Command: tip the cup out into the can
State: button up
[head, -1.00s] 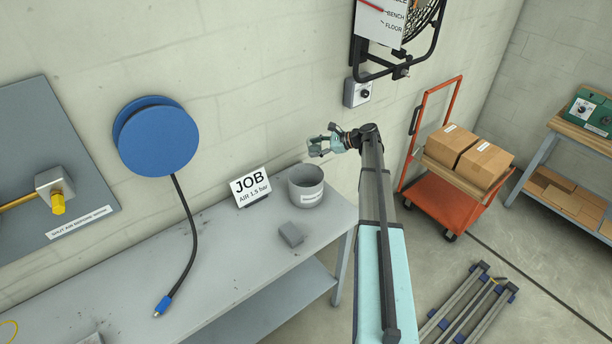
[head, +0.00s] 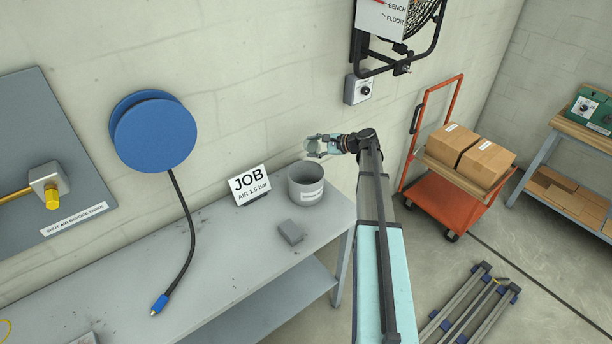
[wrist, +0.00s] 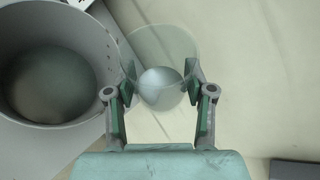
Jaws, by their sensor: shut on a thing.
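My gripper (head: 318,146) is shut on a clear, see-through cup (wrist: 160,45), with a finger on each side of it in the wrist view. A smooth pale grey rounded form (wrist: 161,90) shows in the cup's lower part; I cannot tell whether it is the contents or the base.
The grey bench (head: 225,265) holds a JOB sign (head: 249,185) left of the can and a small grey block (head: 290,233) in front. A blue reel (head: 155,135) with a hanging hose is on the wall. An orange cart (head: 455,195) with boxes stands at right.

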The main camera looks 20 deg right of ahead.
jog(key=shift+f+b, duration=0.15)
jog(key=shift+b, duration=0.15)
jog(key=shift+r+n+t+h+b, duration=0.35)
jog(key=shift+n+b, duration=0.35)
jog(key=shift+b, duration=0.45)
jog(key=shift+s+f+n+t+h+b, duration=0.1)
jog(key=shift+f+n+t+h+b, duration=0.3)
jog(key=shift+b, duration=1.4)
jog(key=shift+a+r+n+t+b, duration=0.1)
jog(key=shift+r+n+t+b, duration=0.45)
jog(key=shift+b, duration=1.25)
jog(key=shift+s+a+f+n+b, duration=0.65)
jog(key=shift+n+b, duration=0.2)
jog(key=shift+b, duration=1.75)
jog(key=shift+s+r+t+b, duration=0.1)
jog(key=shift+r+t+b, duration=0.1)
jog(key=shift+t+b, duration=0.55)
